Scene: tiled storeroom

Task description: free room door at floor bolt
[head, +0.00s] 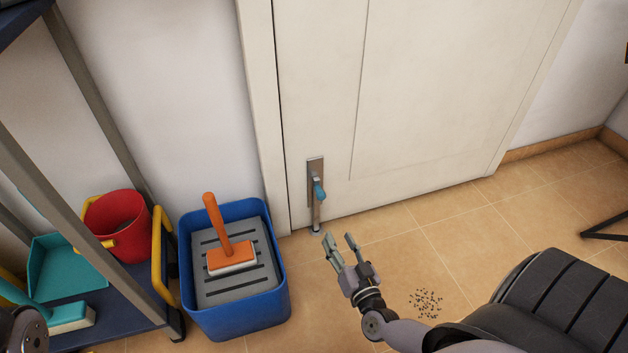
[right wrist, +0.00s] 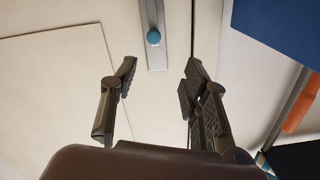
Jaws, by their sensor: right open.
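The white room door (head: 410,90) is closed in its frame. The floor bolt (head: 315,170) is a grey metal strip low on the door's left edge, with a blue knob (head: 320,190). Its rod runs down to a small fitting at the floor; whether it sits inside cannot be told. My right gripper (head: 338,238) is open and empty, just in front of and below the bolt, apart from it. In the right wrist view the blue knob (right wrist: 153,37) lies beyond the open fingertips (right wrist: 160,75), between them in the picture. My left gripper is out of view.
A blue bucket (head: 238,322) with a grey grate and an orange-handled brush (head: 217,228) stands left of the door. A shelf trolley (head: 120,270) holds a red bucket (head: 122,228) and a teal dustpan (head: 65,265).

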